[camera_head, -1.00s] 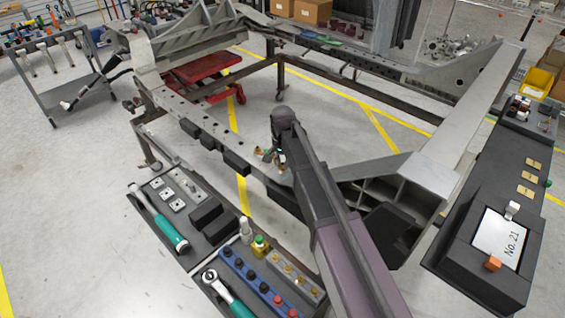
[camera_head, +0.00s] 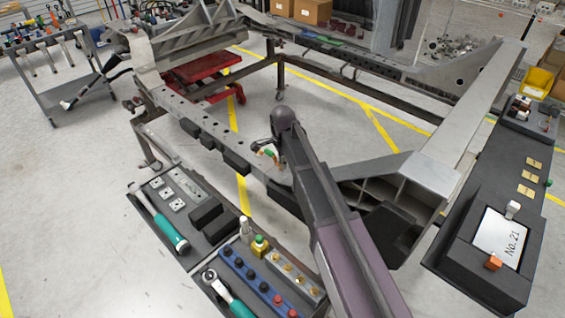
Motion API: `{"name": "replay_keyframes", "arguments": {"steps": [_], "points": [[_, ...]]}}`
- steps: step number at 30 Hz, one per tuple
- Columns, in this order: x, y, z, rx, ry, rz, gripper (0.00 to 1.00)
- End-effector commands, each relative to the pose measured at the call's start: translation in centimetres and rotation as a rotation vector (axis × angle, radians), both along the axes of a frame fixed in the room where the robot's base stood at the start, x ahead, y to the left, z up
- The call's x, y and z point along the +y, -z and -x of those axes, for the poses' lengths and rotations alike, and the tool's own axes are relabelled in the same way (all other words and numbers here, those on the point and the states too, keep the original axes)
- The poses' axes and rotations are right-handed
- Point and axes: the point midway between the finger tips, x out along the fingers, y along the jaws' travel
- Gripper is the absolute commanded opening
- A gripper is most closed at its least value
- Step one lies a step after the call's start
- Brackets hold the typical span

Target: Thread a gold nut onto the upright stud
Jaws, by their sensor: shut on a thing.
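My gripper (camera_head: 265,149) is at the front rail of the chassis frame (camera_head: 205,137), left of my dark wrist joint. By its fingers there are small green and orange-gold spots, too small to tell apart. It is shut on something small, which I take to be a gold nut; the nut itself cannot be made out. The upright stud cannot be clearly told apart near the gripper, so I cannot tell whether the nut touches it. Several gold nuts (camera_head: 287,267) sit in a grey strip on the front tray.
The front tray (camera_head: 207,252) holds green-handled tools (camera_head: 160,222), dark blocks, small bottles and a blue strip (camera_head: 262,280) of capped pieces. A dark console (camera_head: 485,230) with a "No. 21" plate stands at right. My arm crosses the frame's front corner.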

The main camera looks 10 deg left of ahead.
Motion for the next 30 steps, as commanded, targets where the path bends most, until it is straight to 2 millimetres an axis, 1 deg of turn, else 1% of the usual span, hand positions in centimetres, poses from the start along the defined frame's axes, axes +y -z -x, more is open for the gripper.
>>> {"name": "replay_keyframes", "arguments": {"steps": [2,8,19,27,28,29,30], "points": [[-0.03,0.04,0.03,0.0,0.047,0.001,0.0],[-0.02,0.04,0.02,0.0,0.071,0.001,0.0],[-0.05,0.08,0.02,0.0,0.279,0.001,0.0],[-0.08,0.09,0.02,0.0,0.295,0.002,0.0],[-0.09,0.09,0.03,0.0,0.295,0.002,0.29],[-0.09,0.09,0.04,0.001,0.294,0.003,0.38],[-0.09,0.09,0.03,0.001,0.294,0.002,0.5]]}}
